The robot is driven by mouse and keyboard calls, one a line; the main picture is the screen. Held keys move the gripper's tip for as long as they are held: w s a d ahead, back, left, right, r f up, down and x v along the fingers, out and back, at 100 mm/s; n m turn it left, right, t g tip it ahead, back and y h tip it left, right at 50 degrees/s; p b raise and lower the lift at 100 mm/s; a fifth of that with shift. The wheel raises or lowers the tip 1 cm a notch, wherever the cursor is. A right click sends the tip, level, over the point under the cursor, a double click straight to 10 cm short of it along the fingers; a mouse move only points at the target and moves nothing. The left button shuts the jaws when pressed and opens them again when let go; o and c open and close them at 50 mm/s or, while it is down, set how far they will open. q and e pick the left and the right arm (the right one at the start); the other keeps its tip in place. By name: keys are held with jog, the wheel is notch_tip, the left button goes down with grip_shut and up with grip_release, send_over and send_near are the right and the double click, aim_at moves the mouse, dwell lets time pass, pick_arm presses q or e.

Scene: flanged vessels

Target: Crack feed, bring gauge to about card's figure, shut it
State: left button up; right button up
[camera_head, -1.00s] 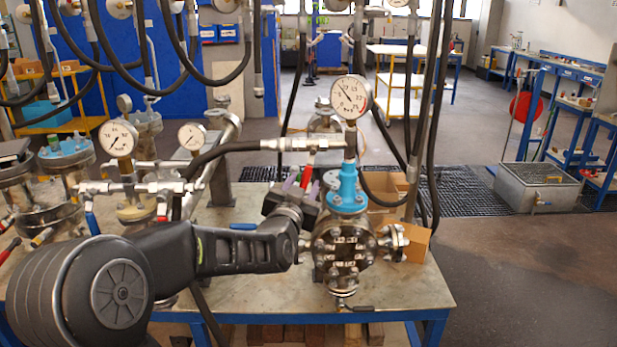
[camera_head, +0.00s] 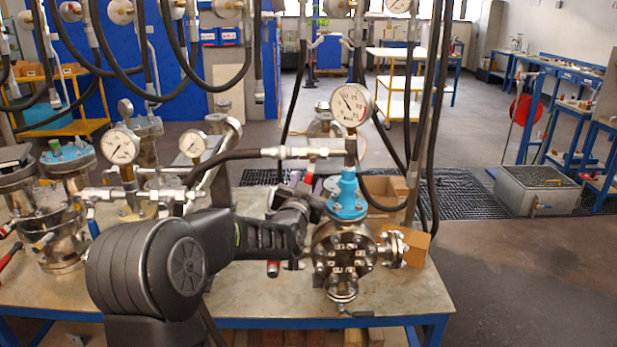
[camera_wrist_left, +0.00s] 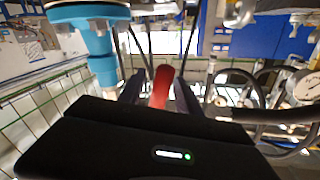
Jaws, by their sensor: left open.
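The large round gauge (camera_head: 352,106) stands on a blue fitting (camera_head: 347,196) above the flanged steel vessel (camera_head: 343,252). Its needle points to the upper left; I cannot read the figures surely. A hose fitting (camera_head: 303,152) runs in from the left below the gauge. My left gripper (camera_head: 306,187) is at the valve, left of the blue fitting. In the left wrist view a red lever handle (camera_wrist_left: 160,86) stands between its open fingers; I cannot tell whether they touch it. I cannot make out a card with a legible figure. My right gripper is not in view.
More vessels with smaller gauges (camera_head: 119,146) and hoses crowd the left of the bench (camera_head: 400,300). A brown cardboard piece (camera_head: 416,248) stands right of the vessel. Black hoses (camera_head: 436,130) hang behind it. The bench's front right corner is clear.

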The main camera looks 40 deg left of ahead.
pick_arm(q)
jog(key=shift+w+a, duration=0.35)
jog(key=shift+w, duration=0.3)
grip_shut()
dwell(1.0)
